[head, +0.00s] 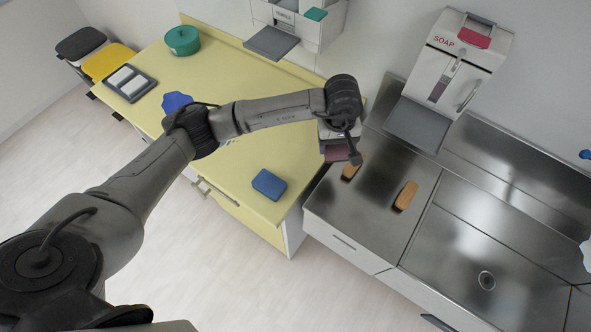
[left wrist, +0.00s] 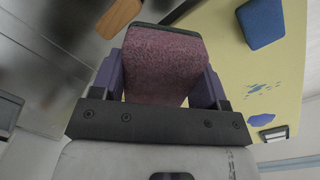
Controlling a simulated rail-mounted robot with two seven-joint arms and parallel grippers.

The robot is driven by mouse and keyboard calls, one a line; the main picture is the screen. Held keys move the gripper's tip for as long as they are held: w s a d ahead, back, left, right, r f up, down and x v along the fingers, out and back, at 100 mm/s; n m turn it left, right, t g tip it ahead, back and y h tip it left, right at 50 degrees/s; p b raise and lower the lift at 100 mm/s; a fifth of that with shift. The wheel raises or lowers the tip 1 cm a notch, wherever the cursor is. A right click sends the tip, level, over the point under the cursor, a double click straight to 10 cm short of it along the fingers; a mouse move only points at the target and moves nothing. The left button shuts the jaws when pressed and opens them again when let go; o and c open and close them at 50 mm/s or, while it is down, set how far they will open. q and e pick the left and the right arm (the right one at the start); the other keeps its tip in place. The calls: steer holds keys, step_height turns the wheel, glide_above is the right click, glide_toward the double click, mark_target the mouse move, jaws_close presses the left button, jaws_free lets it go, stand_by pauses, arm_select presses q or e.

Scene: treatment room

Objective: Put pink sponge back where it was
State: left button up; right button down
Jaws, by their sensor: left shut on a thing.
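The pink sponge (left wrist: 163,62) is a dark pink block with a dark far edge. It sits between the purple fingers of my left gripper (left wrist: 162,82) in the left wrist view, and the gripper is shut on it. In the head view my left gripper (head: 339,143) points down near the line where the yellow counter meets the steel counter. The sponge (head: 336,154) shows partly below it there. It appears held above the surface, but the exact gap cannot be told. My right gripper is out of view.
A blue sponge (head: 268,184) lies on the yellow counter (head: 235,165). Two orange-brown brush-like blocks, one near (head: 349,172) and one farther right (head: 405,195), lie on the steel counter (head: 365,205). A soap dispenser (head: 455,65) overhangs the steel counter. A green pot (head: 182,41) stands farther back.

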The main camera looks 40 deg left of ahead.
arm_select(q)
step_height(320, 180, down, 5)
steer(key=w+n+b, duration=0.1)
steer(key=w+b, duration=0.1)
glide_above(296, 164)
steer(key=shift+y, duration=0.4)
step_height(296, 164, down, 7)
steer(key=shift+p, duration=0.4)
steer(key=shift+f, duration=2)
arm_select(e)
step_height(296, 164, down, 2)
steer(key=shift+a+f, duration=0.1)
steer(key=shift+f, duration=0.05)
arm_select(q)
steer(key=shift+w, duration=0.1)
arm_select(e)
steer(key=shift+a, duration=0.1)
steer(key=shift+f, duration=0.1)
arm_select(q)
steer(key=shift+f, duration=0.2)
steer(key=o, duration=0.8)
steer(key=shift+r, duration=0.1)
